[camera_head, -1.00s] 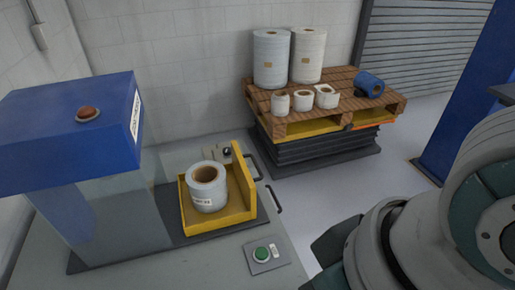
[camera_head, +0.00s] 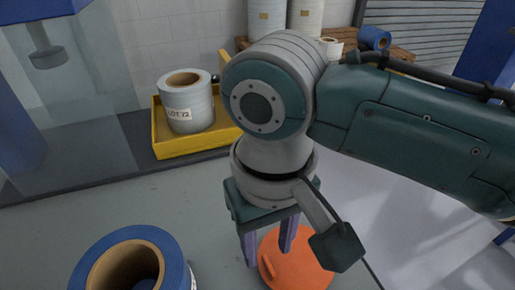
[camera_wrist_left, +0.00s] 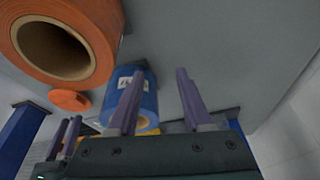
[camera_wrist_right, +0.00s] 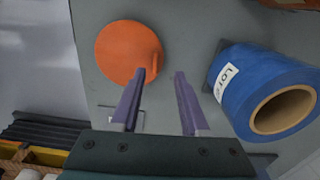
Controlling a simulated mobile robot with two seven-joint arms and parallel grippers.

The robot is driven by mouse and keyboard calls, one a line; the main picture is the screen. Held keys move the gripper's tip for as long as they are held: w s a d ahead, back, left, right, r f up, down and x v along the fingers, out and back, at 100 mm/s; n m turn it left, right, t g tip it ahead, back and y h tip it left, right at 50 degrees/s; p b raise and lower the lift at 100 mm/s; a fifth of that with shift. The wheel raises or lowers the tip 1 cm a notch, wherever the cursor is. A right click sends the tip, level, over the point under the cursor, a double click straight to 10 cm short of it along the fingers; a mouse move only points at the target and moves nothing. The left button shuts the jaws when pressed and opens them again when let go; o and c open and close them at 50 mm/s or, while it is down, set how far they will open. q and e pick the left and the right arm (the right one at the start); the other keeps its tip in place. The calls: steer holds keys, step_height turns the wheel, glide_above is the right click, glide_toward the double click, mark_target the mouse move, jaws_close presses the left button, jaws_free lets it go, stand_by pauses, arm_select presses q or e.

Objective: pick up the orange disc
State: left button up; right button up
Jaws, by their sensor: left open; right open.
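The orange disc (camera_head: 300,266) lies on the grey table at the bottom of the head view, partly hidden by my right wrist. It has a small raised bar on one side. My right gripper (camera_head: 268,248) points down over the disc's left edge, open. In the right wrist view the disc (camera_wrist_right: 122,52) is left of centre, its bar close to the left fingertip of my right gripper (camera_wrist_right: 165,73); whether they touch I cannot tell. In the left wrist view the disc (camera_wrist_left: 69,100) is small. My left gripper (camera_wrist_left: 158,70) is open and empty.
A blue roll (camera_head: 150,246) stands left of the disc; it also shows in the right wrist view (camera_wrist_right: 245,80). A yellow tray (camera_head: 175,147) holds a white roll (camera_head: 187,100). A large orange roll (camera_wrist_left: 100,20) is near my left gripper. Bare table lies between tray and blue roll.

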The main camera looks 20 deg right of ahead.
mark_target(272, 269)
steer(key=f, duration=0.2)
steer(key=f+b, duration=0.1)
steer(key=f, duration=0.3)
steer(key=shift+d+f+b, duration=0.3)
steer(key=shift+d, duration=0.05)
jaws_close()
stand_by(0.3)
